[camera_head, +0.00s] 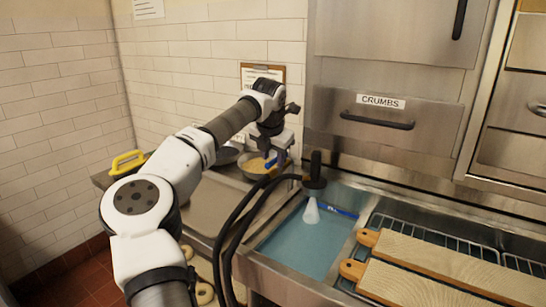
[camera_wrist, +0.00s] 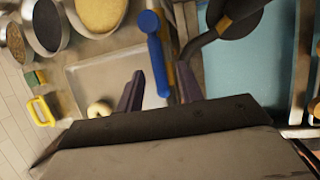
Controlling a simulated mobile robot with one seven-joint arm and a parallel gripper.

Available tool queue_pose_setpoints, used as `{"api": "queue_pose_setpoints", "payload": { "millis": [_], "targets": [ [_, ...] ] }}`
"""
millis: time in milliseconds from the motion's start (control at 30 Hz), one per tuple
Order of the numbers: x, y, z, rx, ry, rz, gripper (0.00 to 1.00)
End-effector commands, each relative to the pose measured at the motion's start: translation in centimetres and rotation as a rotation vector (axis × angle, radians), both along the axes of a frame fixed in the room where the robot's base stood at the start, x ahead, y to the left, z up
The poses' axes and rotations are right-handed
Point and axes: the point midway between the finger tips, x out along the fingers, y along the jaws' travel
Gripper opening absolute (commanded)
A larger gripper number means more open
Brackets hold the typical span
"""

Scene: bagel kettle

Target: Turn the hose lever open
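The hose lever is blue. In the wrist view the lever (camera_wrist: 153,50) has a round end and a long bar running down between my two fingers. In the head view the lever (camera_head: 276,161) shows as a small blue piece just under my gripper (camera_head: 275,146). In the wrist view my gripper (camera_wrist: 160,72) is open, with one dark finger on each side of the lever bar; I cannot tell whether either touches it. The black hose (camera_head: 232,225) curves up to a dark nozzle (camera_head: 315,172) over the blue-watered kettle (camera_head: 290,250). A pale cone shows below the nozzle.
A bowl of yellow grain (camera_head: 258,166) stands behind my gripper. A metal tray (camera_wrist: 90,75) with a bagel (camera_wrist: 99,109) lies beside the lever. Wooden boards (camera_head: 430,265) lie on a rack at right. A yellow-handled item (camera_head: 127,161) is at far left.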

Motion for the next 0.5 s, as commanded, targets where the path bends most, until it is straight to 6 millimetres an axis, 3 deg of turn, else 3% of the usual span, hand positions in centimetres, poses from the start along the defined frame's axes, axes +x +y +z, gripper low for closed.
{"api": "queue_pose_setpoints", "payload": {
  "millis": [167, 500],
  "targets": [
    [-1.0, 0.1, 2.3, 0.002, -0.005, 0.0, 0.37],
    [-4.3, 0.3, 9.2, 0.001, -0.004, 0.001, 0.37]
  ]
}}
